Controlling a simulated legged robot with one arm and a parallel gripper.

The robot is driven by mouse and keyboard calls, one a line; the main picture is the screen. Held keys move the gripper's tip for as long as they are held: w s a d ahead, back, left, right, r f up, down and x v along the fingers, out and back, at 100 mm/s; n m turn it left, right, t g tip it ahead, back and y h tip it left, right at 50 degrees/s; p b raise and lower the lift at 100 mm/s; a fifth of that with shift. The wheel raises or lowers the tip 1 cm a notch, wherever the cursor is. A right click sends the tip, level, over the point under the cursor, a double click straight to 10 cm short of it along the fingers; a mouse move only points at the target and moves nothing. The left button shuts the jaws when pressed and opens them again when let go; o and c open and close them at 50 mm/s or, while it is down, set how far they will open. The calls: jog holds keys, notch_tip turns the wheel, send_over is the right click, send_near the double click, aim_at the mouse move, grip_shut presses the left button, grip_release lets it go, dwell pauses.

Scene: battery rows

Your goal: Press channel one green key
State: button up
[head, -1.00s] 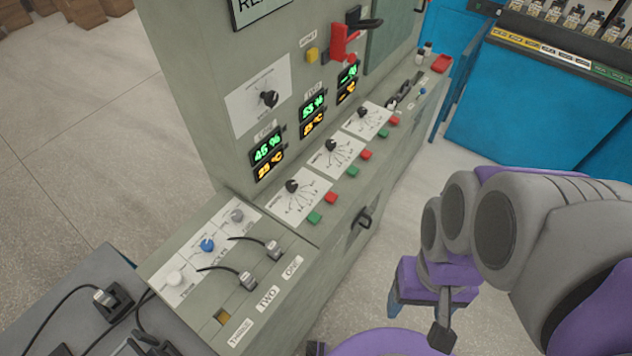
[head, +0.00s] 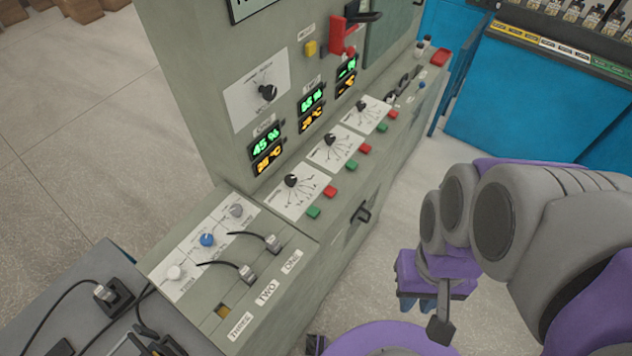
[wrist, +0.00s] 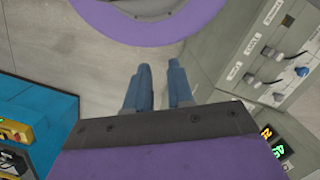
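A grey control cabinet has several knob panels along its sloped ledge, each with a green and a red key. The nearest green key (head: 313,212) sits beside a red key (head: 330,192). A second green key (head: 351,165) and a third green key (head: 382,128) lie farther along. I cannot read which one is channel one. My gripper (head: 428,304) hangs right of the cabinet, apart from the keys, its blue fingers partly hidden in the head view. In the wrist view my gripper (wrist: 160,64) has two fingers apart with nothing between them.
Lit displays (head: 267,152) stand above the knobs. A red lever (head: 341,38) and yellow button (head: 310,48) are higher up. A cabinet handle (head: 361,213) juts from the front. Plugged cables (head: 245,273) lie at the near end. A blue bench (head: 540,110) stands beyond open floor.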

grip_shut()
dwell(1.0)
